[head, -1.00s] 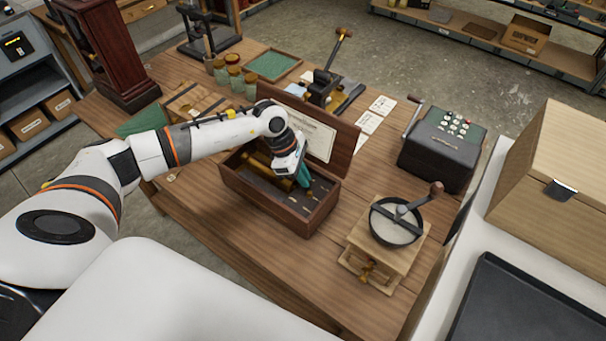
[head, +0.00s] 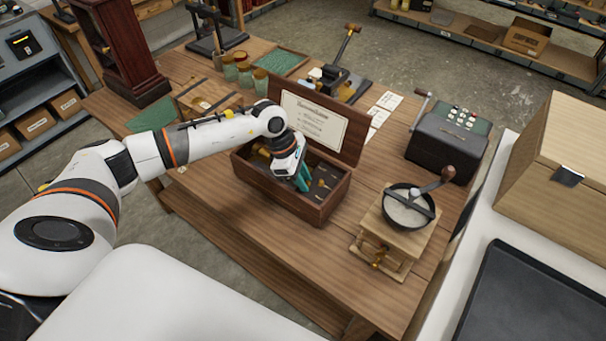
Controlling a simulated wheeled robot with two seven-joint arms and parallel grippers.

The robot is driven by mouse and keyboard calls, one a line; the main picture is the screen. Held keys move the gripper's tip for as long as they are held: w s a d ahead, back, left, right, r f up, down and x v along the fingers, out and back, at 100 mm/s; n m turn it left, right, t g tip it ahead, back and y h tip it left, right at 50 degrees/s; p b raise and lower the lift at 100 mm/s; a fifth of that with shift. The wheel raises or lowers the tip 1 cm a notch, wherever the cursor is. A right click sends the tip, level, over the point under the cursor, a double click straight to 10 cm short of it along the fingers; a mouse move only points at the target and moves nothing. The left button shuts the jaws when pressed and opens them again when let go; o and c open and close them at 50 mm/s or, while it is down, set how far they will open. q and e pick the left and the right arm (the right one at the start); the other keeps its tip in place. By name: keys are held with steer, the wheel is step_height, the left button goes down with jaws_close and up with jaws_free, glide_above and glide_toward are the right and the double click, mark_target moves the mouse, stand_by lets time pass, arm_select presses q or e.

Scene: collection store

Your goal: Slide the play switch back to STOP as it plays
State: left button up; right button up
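The music box (head: 291,212) is an open dark wooden case on the wooden table, its raised lid (head: 352,133) lined with a printed white card (head: 313,122). My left gripper (head: 301,183) reaches down into the box, with its teal fingers over the middle of the interior. Part of the brass works (head: 262,151) shows left of the gripper, and small fittings (head: 322,183) show on the dark panel to its right. The play switch cannot be made out; the gripper covers part of the interior. Whether the fingers are open or shut is too small to tell. My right gripper is out of view.
A coffee mill (head: 397,232) stands right of the box, with a crank adding machine (head: 450,139) behind it. Glass jars (head: 244,72), a wooden case (head: 208,100) and a tool with a long handle (head: 336,82) stand behind. The table's front strip is clear.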

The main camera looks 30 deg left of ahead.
arm_select(q)
steer(key=shift+w, duration=0.1)
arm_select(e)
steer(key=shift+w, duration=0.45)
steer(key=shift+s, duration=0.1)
